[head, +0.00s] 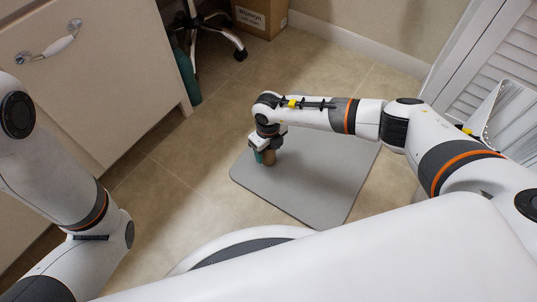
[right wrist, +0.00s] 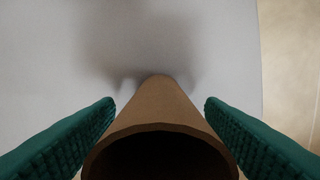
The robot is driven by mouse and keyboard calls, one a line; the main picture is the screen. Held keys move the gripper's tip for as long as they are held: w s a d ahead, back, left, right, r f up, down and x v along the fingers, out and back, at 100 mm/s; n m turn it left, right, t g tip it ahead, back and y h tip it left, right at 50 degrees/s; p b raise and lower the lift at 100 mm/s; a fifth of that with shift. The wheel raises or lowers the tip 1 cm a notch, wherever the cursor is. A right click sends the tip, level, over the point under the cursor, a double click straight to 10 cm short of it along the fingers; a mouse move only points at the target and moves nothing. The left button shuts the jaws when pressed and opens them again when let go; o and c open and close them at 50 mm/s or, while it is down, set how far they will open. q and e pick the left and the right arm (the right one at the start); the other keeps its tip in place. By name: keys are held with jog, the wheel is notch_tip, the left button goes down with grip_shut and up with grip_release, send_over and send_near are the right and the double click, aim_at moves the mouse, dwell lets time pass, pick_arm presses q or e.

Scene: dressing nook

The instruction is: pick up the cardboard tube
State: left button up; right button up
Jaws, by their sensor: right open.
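The brown cardboard tube (head: 269,158) stands on a grey mat (head: 315,185) on the floor, partly hidden by my right gripper (head: 264,156) in the head view. In the right wrist view I look down along the tube (right wrist: 158,112), its dark open end nearest the camera. The green fingers of my right gripper (right wrist: 159,103) are open, one on each side of the tube. A narrow gap shows between the tube and each fingertip. My left arm enters at the left of the head view, but its gripper is out of sight.
A white drawer cabinet (head: 85,65) stands at the left, with a teal object (head: 188,78) beside it. A cardboard box (head: 260,15) and a wheeled chair base (head: 222,28) are at the back. A louvered door (head: 505,60) is at the right. Tiled floor around the mat is clear.

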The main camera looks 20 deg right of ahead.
jog(key=shift+r, duration=0.1)
jog(key=c, duration=1)
